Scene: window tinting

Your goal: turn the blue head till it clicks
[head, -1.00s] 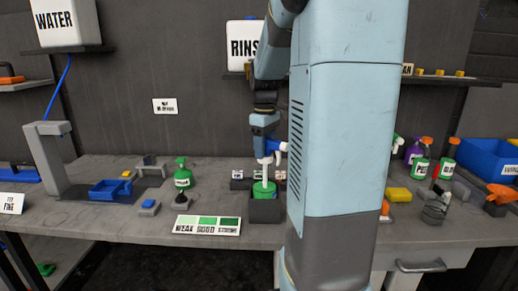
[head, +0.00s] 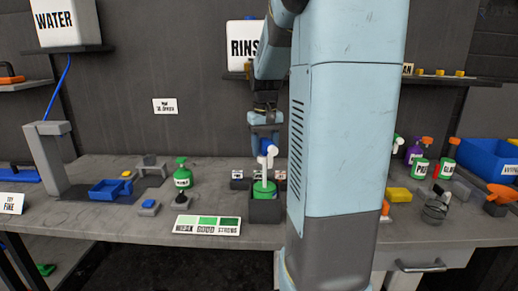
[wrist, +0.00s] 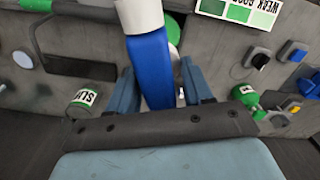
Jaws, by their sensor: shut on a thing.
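The blue head (head: 267,147) has a white nozzle (head: 268,155) that points toward the head camera. My gripper (head: 265,137) is shut on the head from above; in the wrist view the blue head (wrist: 151,70) sits between both fingers, with its white end at the top. A white stem (head: 264,175) runs down from the head to the green bottle (head: 262,194), which stands in a dark holder (head: 266,211). A bit of green bottle (wrist: 174,30) shows behind the head in the wrist view. The joint between them is too small to judge.
A green spray bottle (head: 182,174) stands to the left.

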